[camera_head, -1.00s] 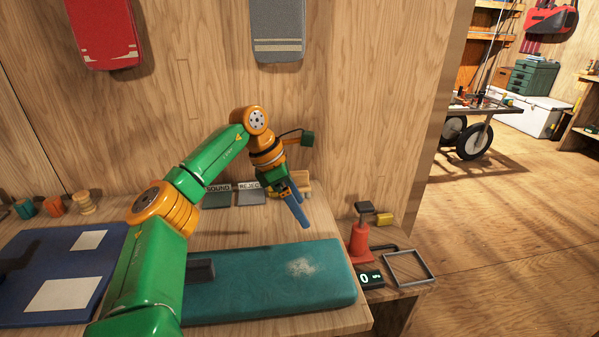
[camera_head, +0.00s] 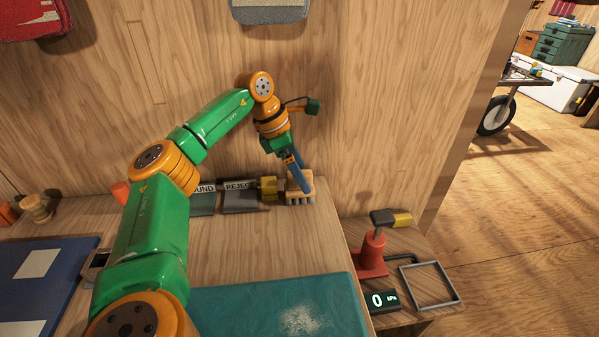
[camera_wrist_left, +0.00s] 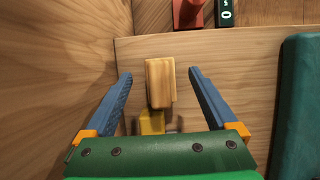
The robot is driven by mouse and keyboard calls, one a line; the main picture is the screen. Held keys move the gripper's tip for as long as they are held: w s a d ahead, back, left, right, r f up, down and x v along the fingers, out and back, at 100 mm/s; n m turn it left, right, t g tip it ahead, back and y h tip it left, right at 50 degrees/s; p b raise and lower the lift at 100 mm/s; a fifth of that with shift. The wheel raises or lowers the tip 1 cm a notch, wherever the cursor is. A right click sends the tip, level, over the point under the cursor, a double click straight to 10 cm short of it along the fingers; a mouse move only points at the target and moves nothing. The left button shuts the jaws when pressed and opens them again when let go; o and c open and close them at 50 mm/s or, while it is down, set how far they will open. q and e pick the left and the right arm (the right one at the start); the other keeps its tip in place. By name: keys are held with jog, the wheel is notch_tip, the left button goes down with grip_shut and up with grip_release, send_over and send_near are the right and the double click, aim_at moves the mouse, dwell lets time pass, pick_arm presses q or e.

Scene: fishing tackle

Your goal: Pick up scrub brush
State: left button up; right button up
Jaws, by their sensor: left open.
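The scrub brush (camera_head: 299,187) is a small pale wooden block with bristles below. It sits at the back right of the bench, near the wall. My left gripper (camera_head: 302,189) reaches down to it, with its blue fingers at the brush. In the left wrist view the brush (camera_wrist_left: 160,84) lies between the two spread fingers of my left gripper (camera_wrist_left: 159,73). A gap shows on both sides, so the gripper is open and holds nothing. My right gripper is not in view.
A yellow object (camera_head: 268,187) stands just left of the brush, by the REJECT tray (camera_head: 241,202). A teal mat (camera_head: 335,295) lies in front. A lower side stand to the right holds a red stand (camera_head: 372,258), a digital display (camera_head: 382,301) and a metal frame (camera_head: 430,280). The mid-bench is clear.

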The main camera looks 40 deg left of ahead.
pick_arm(q)
jog(key=x, duration=0.4)
jog(key=shift+s+a, duration=0.2)
jog(key=shift+a, duration=0.05)
grip_shut()
jog(key=shift+r, duration=0.1)
jog(key=shift+r, duration=0.35)
notch_tip(320, 180, up, 3)
jog(key=shift+s+d+r, duration=0.1)
jog(key=shift+s, duration=0.05)
jog(key=s+d+r, duration=0.4)
jog(key=s+r, duration=0.5)
jog(key=s, duration=0.4)
jog(key=shift+b, duration=0.4)
